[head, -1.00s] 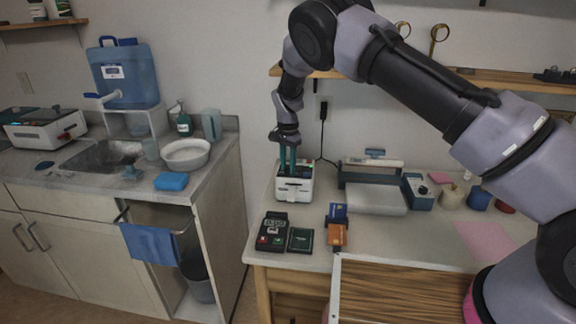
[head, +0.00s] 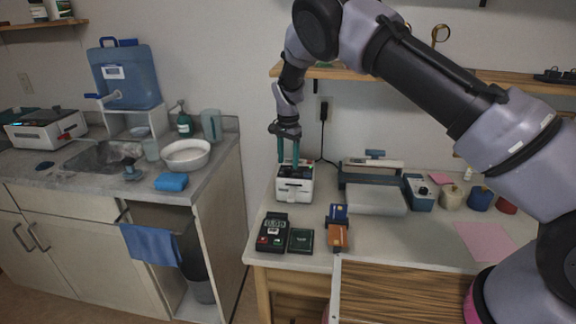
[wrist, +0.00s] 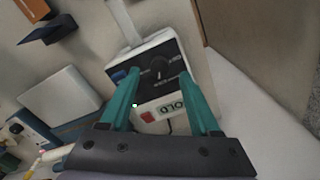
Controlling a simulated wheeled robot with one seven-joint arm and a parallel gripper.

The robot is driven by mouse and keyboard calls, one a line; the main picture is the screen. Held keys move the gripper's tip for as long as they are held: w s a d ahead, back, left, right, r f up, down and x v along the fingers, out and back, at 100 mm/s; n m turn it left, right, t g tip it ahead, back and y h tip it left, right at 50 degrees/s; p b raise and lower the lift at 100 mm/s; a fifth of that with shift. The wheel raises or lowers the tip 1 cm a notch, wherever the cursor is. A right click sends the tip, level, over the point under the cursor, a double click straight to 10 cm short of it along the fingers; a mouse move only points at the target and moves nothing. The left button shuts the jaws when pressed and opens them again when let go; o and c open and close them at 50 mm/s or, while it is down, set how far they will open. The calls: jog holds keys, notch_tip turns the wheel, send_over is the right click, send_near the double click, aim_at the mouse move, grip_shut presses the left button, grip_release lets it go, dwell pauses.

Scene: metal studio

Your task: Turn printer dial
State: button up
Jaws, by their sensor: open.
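The printer (head: 294,190) is a small white box with a dark top panel at the back left of the worktable. In the wrist view its dark panel carries a round black dial (wrist: 158,70) with a white pointer mark, beside a blue part (wrist: 124,77). My gripper (head: 288,163) has two teal fingers pointing down over the printer's top. In the wrist view the open fingers (wrist: 160,76) appear on either side of the dial, with nothing held. I cannot tell whether the fingertips touch the panel.
A card terminal (head: 272,232) and a dark green block (head: 301,240) lie in front of the printer. An orange card device (head: 338,237) stands to their right. A flat silver machine (head: 376,198) is right of the printer. A shelf (head: 480,82) runs above.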

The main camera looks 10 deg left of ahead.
aim_at(288, 169)
notch_tip(288, 169, up, 8)
jog(key=shift+r, duration=0.1)
dwell(0.4)
